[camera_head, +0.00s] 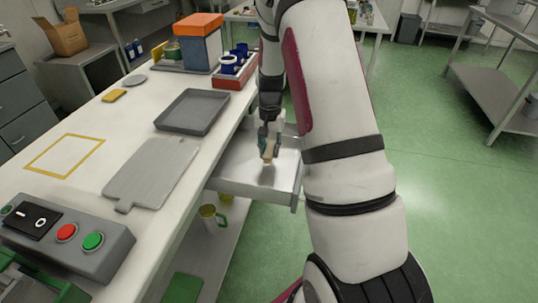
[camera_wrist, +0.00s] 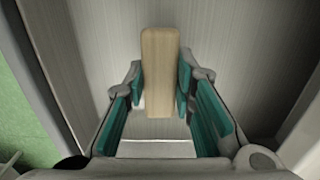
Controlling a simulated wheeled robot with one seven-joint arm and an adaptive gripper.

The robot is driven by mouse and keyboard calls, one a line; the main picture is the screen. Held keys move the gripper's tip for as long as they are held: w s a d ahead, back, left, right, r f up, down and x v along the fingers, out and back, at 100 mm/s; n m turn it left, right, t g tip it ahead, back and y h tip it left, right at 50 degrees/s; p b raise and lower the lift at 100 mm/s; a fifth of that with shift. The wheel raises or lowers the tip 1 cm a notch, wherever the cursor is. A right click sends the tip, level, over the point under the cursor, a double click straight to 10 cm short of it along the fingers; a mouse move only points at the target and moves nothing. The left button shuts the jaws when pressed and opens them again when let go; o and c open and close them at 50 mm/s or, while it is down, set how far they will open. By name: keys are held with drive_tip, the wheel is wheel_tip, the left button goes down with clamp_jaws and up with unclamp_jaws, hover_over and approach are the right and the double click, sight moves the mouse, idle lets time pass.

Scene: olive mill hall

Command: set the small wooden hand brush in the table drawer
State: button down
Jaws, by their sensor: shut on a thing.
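The table drawer (camera_head: 236,187) is pulled out from the right side of the white table, and its bare inside floor fills most of the wrist view (camera_wrist: 225,50). My gripper (camera_head: 267,146) points down over the open drawer. In the wrist view my gripper (camera_wrist: 160,88) has its teal pads on both sides of the small wooden hand brush (camera_wrist: 160,55), a pale wooden block. The brush also shows in the head view (camera_head: 268,153), at the fingertips inside the drawer's outline. I cannot tell whether it touches the drawer floor. Its underside is hidden.
On the table stand a grey tray (camera_head: 192,111), a grey board (camera_head: 152,171), a button box (camera_head: 75,240) and a red crate with blue mugs (camera_head: 235,75). A yellow-green mug (camera_head: 212,217) stands on the shelf below. Green floor lies free at the right.

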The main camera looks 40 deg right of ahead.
drive_tip(key=shift+f, duration=1.25)
drive_tip(key=shift+f, duration=0.1)
drive_tip(key=c, duration=1.3)
unclamp_jaws()
drive_tip(key=shift+c, duration=0.2)
